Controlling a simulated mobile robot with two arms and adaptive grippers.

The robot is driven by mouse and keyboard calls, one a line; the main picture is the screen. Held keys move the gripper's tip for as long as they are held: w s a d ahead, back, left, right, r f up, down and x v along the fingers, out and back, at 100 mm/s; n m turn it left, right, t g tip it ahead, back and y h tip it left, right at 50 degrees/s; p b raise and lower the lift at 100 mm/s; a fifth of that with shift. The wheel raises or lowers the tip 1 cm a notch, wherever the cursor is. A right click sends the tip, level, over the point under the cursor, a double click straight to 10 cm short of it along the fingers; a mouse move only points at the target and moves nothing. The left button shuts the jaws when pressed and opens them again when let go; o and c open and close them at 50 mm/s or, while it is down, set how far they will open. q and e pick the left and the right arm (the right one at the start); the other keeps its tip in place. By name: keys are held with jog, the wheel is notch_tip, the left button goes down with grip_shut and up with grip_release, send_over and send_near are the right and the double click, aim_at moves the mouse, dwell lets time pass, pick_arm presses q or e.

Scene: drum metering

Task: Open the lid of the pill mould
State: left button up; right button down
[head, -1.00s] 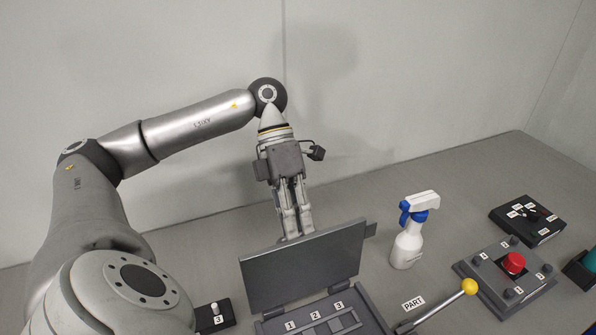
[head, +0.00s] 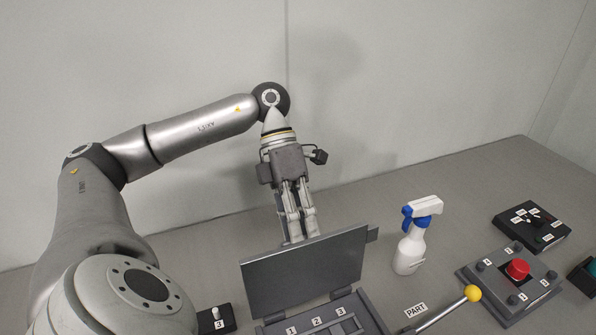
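The pill mould (head: 372,312) is a dark grey box at the bottom middle of the head view, with labels 1, 2 and 3 inside. Its lid (head: 305,270) is a flat dark plate that stands raised, hinged at the back edge, with the inside of the mould exposed. A small tab sticks out at the lid's upper right corner. My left gripper (head: 298,238) points down just behind the lid. Its fingers look close together, and their tips are partly hidden by the lid's top edge, so I cannot tell whether it is open or shut. My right gripper is out of view.
A white and blue spray bottle (head: 409,250) stands right of the lid. A yellow-knobbed lever (head: 472,293) with a PART label is at the front. A red button box (head: 518,270) and a black panel (head: 533,226) stand at the right. A small black switch box (head: 216,318) is front left.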

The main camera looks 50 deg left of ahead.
pick_arm(q)
jog(key=v, duration=1.1)
jog(key=shift+a+r, duration=0.2)
jog(key=shift+r, duration=0.15)
jog(key=shift+w, duration=0.15)
dwell(0.4)
